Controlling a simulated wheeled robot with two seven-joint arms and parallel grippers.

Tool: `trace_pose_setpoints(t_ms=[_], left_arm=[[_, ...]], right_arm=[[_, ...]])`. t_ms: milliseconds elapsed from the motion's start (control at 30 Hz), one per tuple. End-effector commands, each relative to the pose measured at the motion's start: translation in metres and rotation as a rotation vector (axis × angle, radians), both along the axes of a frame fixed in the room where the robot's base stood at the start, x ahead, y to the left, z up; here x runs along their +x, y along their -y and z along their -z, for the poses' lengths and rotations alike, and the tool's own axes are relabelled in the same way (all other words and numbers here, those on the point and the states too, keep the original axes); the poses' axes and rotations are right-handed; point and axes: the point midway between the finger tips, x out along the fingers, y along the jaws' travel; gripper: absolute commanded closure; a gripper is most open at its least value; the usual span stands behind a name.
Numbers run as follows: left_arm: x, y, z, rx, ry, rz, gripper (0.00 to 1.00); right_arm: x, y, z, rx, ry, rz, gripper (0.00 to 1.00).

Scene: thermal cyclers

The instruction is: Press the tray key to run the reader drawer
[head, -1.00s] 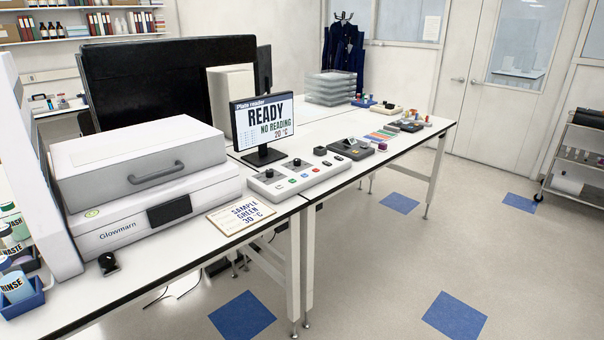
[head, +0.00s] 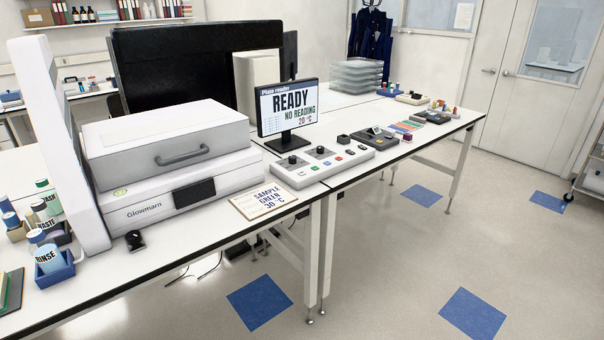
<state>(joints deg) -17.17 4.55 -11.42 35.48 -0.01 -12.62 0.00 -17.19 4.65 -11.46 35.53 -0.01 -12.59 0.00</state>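The white plate reader (head: 170,165), marked Glowmarn, stands on the bench at the left, with a dark handle on its upper part and a dark panel on its front. The monitor (head: 287,110) beside it reads READY, NO READING, 20 °C. A light grey key panel (head: 319,166) lies in front of the monitor, with dark knobs and small coloured keys; which one is the tray key is too small to read. A card (head: 262,199) reading SAMPLE GREEN 30 °C lies by the bench's front edge. Neither of my grippers is in view.
Labelled bottles, one reading RINSE (head: 48,258), stand in holders at the left. A small black object (head: 135,240) sits before the reader. A dark grey device (head: 375,136) and stacked clear trays (head: 357,75) are farther right. Floor in front of the bench is open.

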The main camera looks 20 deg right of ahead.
Motion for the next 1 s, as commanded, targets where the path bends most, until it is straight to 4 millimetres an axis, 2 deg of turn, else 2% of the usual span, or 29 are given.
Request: trace_pose_setpoints(t_ms=[67,333,1000], left_arm=[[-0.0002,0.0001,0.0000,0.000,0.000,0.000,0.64],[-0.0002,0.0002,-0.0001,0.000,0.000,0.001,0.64],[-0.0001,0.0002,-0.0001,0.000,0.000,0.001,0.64]], right_arm=[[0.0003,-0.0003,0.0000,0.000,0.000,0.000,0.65],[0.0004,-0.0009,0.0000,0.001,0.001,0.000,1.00],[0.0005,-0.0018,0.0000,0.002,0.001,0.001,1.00]])
